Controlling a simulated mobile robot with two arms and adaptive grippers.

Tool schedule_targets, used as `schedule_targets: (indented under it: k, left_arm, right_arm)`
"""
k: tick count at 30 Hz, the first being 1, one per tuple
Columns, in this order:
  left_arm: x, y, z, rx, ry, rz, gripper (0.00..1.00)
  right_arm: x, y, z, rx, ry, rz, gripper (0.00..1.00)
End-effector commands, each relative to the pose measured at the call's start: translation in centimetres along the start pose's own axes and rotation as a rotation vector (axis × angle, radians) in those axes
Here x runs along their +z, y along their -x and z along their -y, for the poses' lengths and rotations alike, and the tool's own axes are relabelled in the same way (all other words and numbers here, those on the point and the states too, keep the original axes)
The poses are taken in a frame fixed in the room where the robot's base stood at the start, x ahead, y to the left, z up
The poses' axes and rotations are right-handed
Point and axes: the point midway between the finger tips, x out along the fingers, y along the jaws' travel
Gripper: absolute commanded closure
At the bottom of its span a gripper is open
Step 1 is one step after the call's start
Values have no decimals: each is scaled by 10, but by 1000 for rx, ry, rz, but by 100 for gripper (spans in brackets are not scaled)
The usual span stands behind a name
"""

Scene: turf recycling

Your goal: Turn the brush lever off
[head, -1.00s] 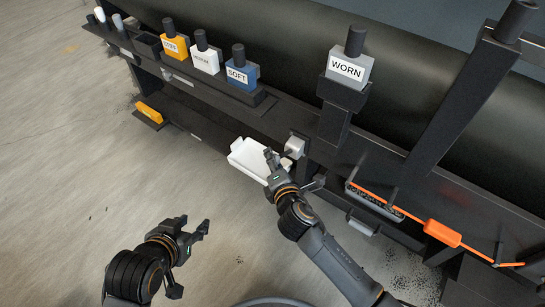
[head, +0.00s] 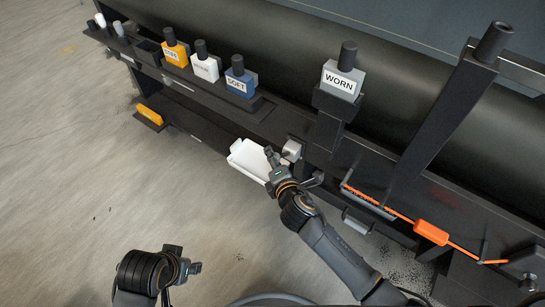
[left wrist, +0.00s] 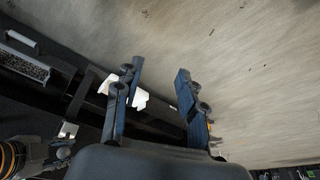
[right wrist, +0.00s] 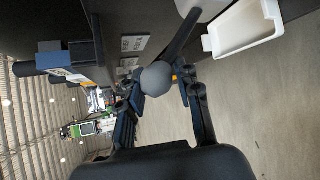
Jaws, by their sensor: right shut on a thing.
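The brush lever shows in the right wrist view as a dark rod with a round grey knob (right wrist: 157,77). The knob sits between the fingers of my right gripper (right wrist: 160,95), which is shut on it. In the head view my right gripper (head: 273,163) is at the machine's front edge beside a white tray, and it hides the knob. My left gripper (head: 182,268) is low in the head view, away from the machine. Its fingers are wide apart and empty in the left wrist view (left wrist: 160,90).
The white tray (head: 247,158) is close left of my right gripper. A block marked WORN (head: 341,83) stands on a post above. Yellow, white and blue blocks (head: 237,83) line the shelf. An orange bar (head: 430,232) lies at the right. Floor at left is clear.

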Motion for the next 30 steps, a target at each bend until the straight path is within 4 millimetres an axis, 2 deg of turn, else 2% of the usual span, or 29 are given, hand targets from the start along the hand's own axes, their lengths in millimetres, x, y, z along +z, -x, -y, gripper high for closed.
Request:
schedule_targets:
  k: [1,12,27,28,30]
  left_arm:
    - [0,-4,0,1,0,3,60]
    - [3,-25,-1,3,-2,13,60]
    - [4,-28,-1,3,-2,15,60]
    - [4,-28,-1,3,-2,15,60]
    - [4,-28,-1,3,-2,15,60]
  right_arm:
    - [11,-2,-5,4,13,19,100]
    - [14,-2,-7,7,12,20,100]
    - [15,-2,-8,9,12,20,100]
    - [15,-2,-8,9,12,20,65]
    - [15,-2,-8,9,12,20,51]
